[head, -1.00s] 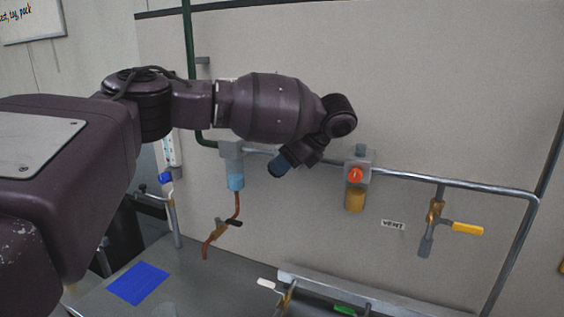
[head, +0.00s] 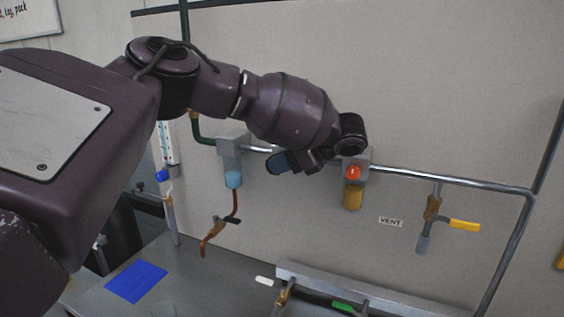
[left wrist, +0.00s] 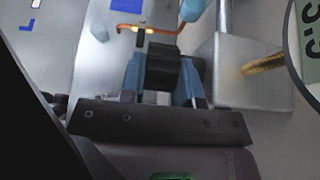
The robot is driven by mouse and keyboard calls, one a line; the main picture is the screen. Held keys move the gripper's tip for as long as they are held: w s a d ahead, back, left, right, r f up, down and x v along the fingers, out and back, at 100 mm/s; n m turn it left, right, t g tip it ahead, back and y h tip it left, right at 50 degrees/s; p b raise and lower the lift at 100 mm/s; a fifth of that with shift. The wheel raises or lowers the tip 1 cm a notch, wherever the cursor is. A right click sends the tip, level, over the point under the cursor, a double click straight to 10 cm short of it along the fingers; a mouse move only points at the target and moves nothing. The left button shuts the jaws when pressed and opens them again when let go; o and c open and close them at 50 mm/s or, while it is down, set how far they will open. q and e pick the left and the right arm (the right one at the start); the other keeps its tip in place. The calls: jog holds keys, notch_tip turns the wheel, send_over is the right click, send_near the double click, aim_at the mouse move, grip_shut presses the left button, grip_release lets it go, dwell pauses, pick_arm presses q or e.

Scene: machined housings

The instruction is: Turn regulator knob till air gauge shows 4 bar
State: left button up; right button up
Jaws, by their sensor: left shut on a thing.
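My left gripper (head: 280,162) is at the wall pipe in the head view, between the block with the light-blue bowl and the block with the orange button. In the left wrist view its two blue fingers (left wrist: 162,82) are shut on a black knob (left wrist: 172,72), one finger on each side. The head view hides this regulator knob behind the gripper. Part of a round gauge (left wrist: 312,40) with a green area and large digits shows at the right edge of the left wrist view. Its needle is not visible, so I cannot read it. My right gripper is not in view.
The light-blue bowl (head: 233,180) hangs left of the gripper, above a copper hose (head: 236,205). The orange button (head: 353,172) sits close on the right, above an amber bowl (head: 352,197). A yellow-handled valve (head: 464,226) is farther right. A bench with a blue mat (head: 137,281) lies below.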

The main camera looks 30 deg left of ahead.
pick_arm(q)
jog(key=o, duration=0.6)
jog(key=shift+o, duration=0.2)
jog(key=shift+d, duration=0.1)
jog(key=v, duration=1)
jog(key=shift+d+r, duration=0.15)
jog(key=shift+d, duration=0.2)
